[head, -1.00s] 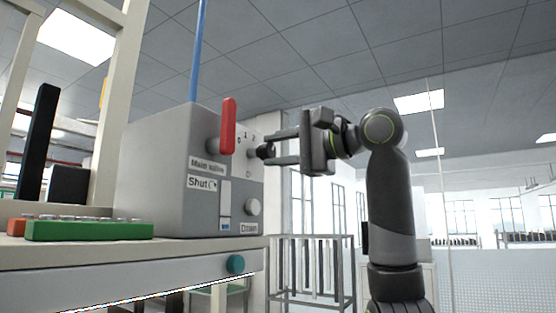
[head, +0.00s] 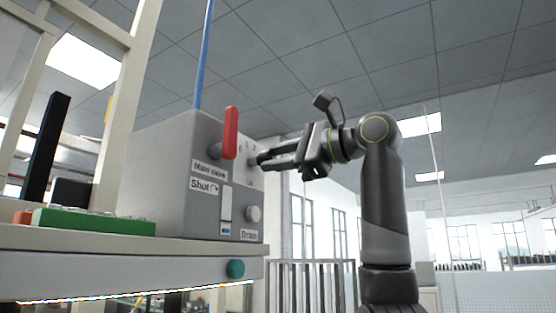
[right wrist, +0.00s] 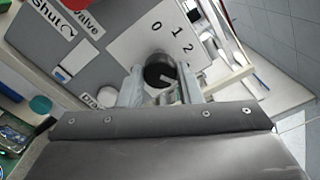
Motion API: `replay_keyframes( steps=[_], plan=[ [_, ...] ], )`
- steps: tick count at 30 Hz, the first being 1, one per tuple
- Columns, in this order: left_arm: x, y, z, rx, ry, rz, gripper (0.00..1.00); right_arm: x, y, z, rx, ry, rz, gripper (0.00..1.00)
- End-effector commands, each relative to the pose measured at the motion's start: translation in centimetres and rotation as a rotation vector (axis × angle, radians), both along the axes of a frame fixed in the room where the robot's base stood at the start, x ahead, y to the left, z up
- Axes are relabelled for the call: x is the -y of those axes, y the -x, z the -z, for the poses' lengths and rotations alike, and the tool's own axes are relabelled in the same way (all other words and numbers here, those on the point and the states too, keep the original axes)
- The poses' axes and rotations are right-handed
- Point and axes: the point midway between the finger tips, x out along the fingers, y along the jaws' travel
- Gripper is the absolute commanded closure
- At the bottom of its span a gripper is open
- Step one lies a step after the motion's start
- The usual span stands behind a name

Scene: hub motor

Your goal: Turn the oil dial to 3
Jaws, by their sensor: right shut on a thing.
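The oil dial is a small black round knob (right wrist: 160,70) on a white scale plate (right wrist: 150,45) of the grey box. The plate shows 0, 1 and 2; a 3 cannot be made out. A pale mark on the knob runs toward the lower right in the right wrist view; which number it points to is unclear. My right gripper (head: 262,160) reaches in from the right and is shut on the dial, with one finger on each side of it (right wrist: 160,88). The fingers hide part of the plate in the head view. My left gripper is not in view.
The grey box (head: 160,185) carries a red main valve handle (head: 231,132) close beside my right fingers, and a round drain knob (head: 254,214) below. A teal button (head: 235,268) sits on the bench front. A green block (head: 95,222) lies on the bench at left.

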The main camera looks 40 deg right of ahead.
Motion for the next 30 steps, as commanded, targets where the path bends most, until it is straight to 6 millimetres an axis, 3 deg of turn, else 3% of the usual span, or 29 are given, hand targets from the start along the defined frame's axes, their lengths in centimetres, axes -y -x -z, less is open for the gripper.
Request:
replay_keyframes(
  steps=[10, 11, 16, 25, 30],
  plan=[
    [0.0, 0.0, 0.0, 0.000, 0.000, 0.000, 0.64, 0.0, -0.1, 0.1, -0.006, -0.002, 0.000, 0.91],
    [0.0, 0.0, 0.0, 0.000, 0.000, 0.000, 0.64, 0.0, -0.1, 0.1, -0.006, -0.002, 0.000, 0.67],
    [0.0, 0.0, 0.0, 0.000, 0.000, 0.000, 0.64, 0.0, 0.0, 0.1, -0.004, -0.002, -0.001, 0.46],
    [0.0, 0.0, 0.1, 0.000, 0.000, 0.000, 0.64, 0.1, 0.1, 0.1, -0.002, -0.002, -0.001, 0.46],
    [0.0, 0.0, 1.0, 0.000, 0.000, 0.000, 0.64, 0.8, 1.9, 0.2, 0.001, -0.002, 0.001, 0.46]
  ],
)
